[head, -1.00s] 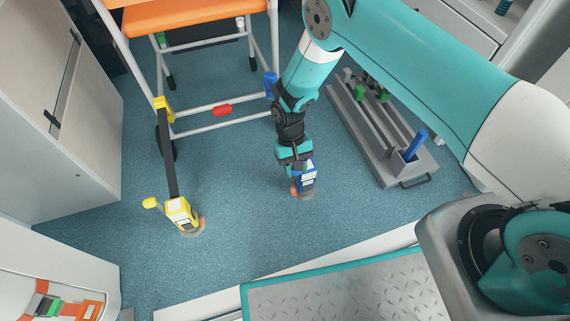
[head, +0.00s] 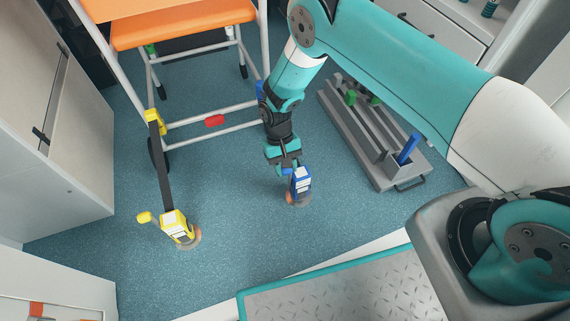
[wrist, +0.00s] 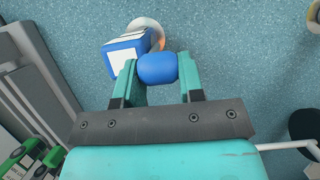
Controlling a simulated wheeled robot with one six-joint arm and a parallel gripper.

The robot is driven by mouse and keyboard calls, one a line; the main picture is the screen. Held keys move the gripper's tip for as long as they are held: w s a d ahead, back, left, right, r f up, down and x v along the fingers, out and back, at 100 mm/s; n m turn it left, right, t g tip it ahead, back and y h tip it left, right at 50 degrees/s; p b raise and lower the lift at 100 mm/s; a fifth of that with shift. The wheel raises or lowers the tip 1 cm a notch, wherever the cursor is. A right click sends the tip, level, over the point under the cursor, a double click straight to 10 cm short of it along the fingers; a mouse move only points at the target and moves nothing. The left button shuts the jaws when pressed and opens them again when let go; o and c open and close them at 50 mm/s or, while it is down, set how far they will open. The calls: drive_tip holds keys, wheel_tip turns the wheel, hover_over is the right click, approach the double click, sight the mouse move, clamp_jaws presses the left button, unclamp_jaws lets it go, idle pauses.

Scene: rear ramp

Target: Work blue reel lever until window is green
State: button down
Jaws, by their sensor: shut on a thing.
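The blue reel (head: 301,184) stands on the floor anchor, with a white panel on its body; it also shows in the wrist view (wrist: 128,46). Its blue lever knob (wrist: 158,68) sits between my jaws in the wrist view. My gripper (head: 284,169) is shut on that knob, just above and left of the reel body in the head view; it also shows in the wrist view (wrist: 157,82). The window and its colour cannot be made out in either view. The knob is hidden by my gripper in the head view.
A yellow reel (head: 175,226) with a dark strap to the orange-topped wheeled chair (head: 180,28) stands to the left. A grey rack (head: 372,138) with a blue lever and green parts lies at right. A ramp plate (head: 340,292) is in front. Floor between the reels is clear.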

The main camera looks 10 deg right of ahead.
drive_tip(key=c, duration=0.7)
unclamp_jaws()
drive_tip(key=shift+c, duration=0.2)
drive_tip(key=d+p+v, duration=0.1)
drive_tip(key=p+v, duration=0.5)
drive_tip(key=v, duration=1.1)
drive_tip(key=shift+a+r, duration=0.25)
drive_tip(key=shift+a, duration=0.2)
